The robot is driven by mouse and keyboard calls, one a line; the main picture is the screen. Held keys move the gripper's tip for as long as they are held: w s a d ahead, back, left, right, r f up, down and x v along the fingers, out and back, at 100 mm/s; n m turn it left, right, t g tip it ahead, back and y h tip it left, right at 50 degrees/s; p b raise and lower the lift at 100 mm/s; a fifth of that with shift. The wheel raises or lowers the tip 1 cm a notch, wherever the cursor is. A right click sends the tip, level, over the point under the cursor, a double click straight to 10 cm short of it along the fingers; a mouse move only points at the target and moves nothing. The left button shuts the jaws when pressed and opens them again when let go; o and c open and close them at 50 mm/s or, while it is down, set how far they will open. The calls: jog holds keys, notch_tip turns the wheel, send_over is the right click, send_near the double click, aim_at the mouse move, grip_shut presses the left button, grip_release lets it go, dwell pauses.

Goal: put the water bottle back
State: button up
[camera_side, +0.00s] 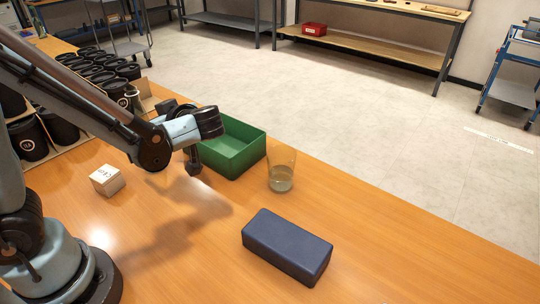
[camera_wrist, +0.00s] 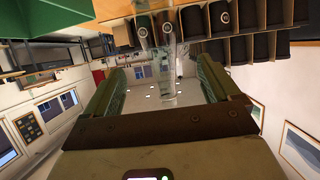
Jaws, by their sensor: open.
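My gripper (camera_side: 194,164) is open and hangs above the table, in front of the green bin. In the wrist view its two fingers stand apart, and a clear, bottle-like vessel (camera_wrist: 160,92) shows between them in the picture. That view looks upside down. I cannot tell how far the vessel is from the fingers, and I see no contact. A clear glass (camera_side: 281,172) with some liquid stands upright on the table, right of the gripper in the side view. A rack (camera_wrist: 240,48) with dark round containers shows beyond the fingers in the wrist view.
The green bin (camera_side: 240,158) stands behind my gripper. A dark blue block (camera_side: 287,246) lies at the front right, and a small pale cube (camera_side: 107,180) at the left. Several black containers (camera_side: 30,138) fill the left side.

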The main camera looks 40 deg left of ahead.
jog(key=d+m+t+h, duration=0.7)
jog(key=d+m+h, duration=0.4)
jog(key=m, duration=0.7)
jog(key=h, duration=0.2)
jog(key=shift+s+h, duration=0.25)
jog(key=shift+h, duration=0.05)
